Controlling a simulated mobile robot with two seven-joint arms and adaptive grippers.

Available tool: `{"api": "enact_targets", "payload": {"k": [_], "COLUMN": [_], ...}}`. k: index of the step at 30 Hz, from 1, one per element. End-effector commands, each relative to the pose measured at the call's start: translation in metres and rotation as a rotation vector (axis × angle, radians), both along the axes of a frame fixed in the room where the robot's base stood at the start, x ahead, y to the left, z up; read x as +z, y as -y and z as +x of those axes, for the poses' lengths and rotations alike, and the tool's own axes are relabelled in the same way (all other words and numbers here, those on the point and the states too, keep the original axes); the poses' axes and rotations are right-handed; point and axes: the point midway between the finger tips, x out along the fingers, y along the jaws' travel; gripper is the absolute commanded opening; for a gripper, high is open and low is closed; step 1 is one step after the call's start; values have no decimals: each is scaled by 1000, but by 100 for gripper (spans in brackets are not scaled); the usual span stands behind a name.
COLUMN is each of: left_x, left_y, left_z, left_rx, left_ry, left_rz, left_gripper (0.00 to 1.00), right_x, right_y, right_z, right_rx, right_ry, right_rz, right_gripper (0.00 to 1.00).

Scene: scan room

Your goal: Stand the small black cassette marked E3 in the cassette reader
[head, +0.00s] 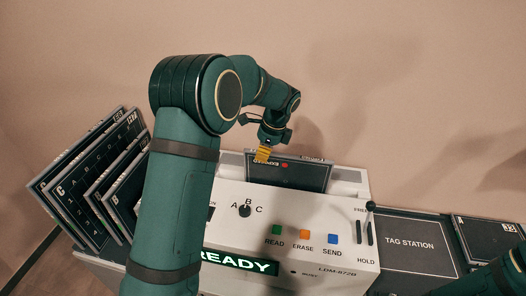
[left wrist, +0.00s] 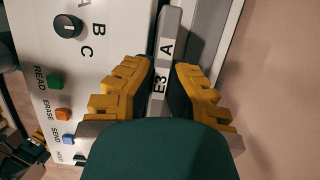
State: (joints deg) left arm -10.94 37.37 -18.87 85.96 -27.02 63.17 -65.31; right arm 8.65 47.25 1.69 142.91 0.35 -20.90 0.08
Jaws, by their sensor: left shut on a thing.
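The black cassette marked E3 (head: 305,176) is upright at the top of the cassette reader (head: 225,225), its face towards the head camera with a red dot and upside-down lettering. In the left wrist view its grey edge (left wrist: 167,50) shows the labels E3 and A. My left gripper (head: 264,152) is shut on the cassette's upper edge, with yellow fingers on both sides in the left wrist view (left wrist: 164,75). The cassette's lower edge is hidden behind the reader's front, so I cannot tell how deep it sits. My right gripper is out of view.
Several large dark cassettes (head: 75,185) lean in a rack at the left. The reader has a lever (head: 369,208), coloured buttons (head: 304,237) and a lit READY display (head: 240,262). A tag station (head: 410,258) and another dark cassette (head: 486,236) are at the right.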

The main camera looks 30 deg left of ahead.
Motion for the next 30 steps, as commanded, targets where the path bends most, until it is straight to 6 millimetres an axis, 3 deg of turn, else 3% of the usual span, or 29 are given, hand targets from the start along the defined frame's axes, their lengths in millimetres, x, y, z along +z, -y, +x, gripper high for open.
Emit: {"api": "enact_targets", "payload": {"k": [23,24,26,30], "left_x": [-13,-13,-13,-13], "left_y": [0,0,0,0], "left_z": [0,0,0,0], "left_rx": [0,0,1,1], "left_ry": [2,2,1,1], "left_rz": [0,0,-1,-1], "left_gripper": [0,20,39,39], "right_x": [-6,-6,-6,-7], "right_y": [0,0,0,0], "right_z": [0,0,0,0], "right_rx": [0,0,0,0], "right_ry": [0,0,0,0], "right_rz": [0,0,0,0], "right_gripper": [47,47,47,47]}}
